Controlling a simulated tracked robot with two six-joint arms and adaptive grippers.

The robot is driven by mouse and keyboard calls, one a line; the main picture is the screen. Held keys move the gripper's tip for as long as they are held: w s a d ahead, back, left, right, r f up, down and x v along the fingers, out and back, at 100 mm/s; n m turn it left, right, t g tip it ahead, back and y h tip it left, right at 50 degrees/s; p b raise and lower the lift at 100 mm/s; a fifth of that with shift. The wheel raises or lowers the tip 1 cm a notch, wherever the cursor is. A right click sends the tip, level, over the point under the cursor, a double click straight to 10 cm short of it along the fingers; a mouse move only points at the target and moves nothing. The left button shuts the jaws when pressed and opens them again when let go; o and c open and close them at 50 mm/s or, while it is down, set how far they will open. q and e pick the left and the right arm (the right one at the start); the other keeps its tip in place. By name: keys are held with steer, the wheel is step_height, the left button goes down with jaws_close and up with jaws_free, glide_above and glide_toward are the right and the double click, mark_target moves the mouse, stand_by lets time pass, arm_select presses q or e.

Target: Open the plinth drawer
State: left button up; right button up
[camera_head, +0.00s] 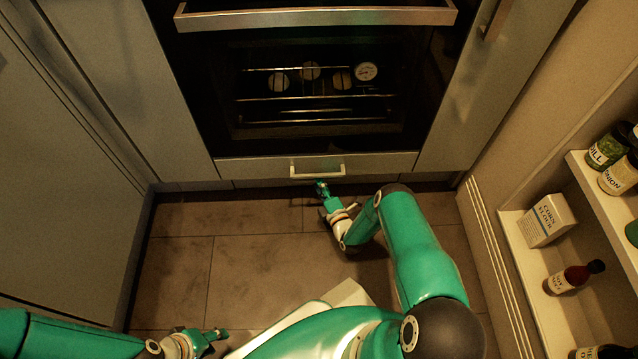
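The plinth drawer (250,170) is the low, pale front under the oven. It looks shut, flush with the panels beside it. Its light bar handle (300,174) runs across the middle of the front. My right gripper (321,186) is just below the handle in the picture, close to it. I cannot tell whether it touches the handle, and its fingers are too small and dark to tell open from shut. My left gripper (218,336) is low in the picture over the floor, away from the drawer. Its finger gap is not clear.
The oven (310,130) with its long handle (315,17) is above the drawer. Cabinets stand on both sides. Open shelves (520,245) at right hold a corn flour box (547,220), a sauce bottle (572,277) and jars. The tiled floor (255,265) before the drawer is clear.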

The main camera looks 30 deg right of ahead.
steer(key=shift+w+d, duration=0.2)
steer(key=shift+w, duration=0.9)
jaws_close()
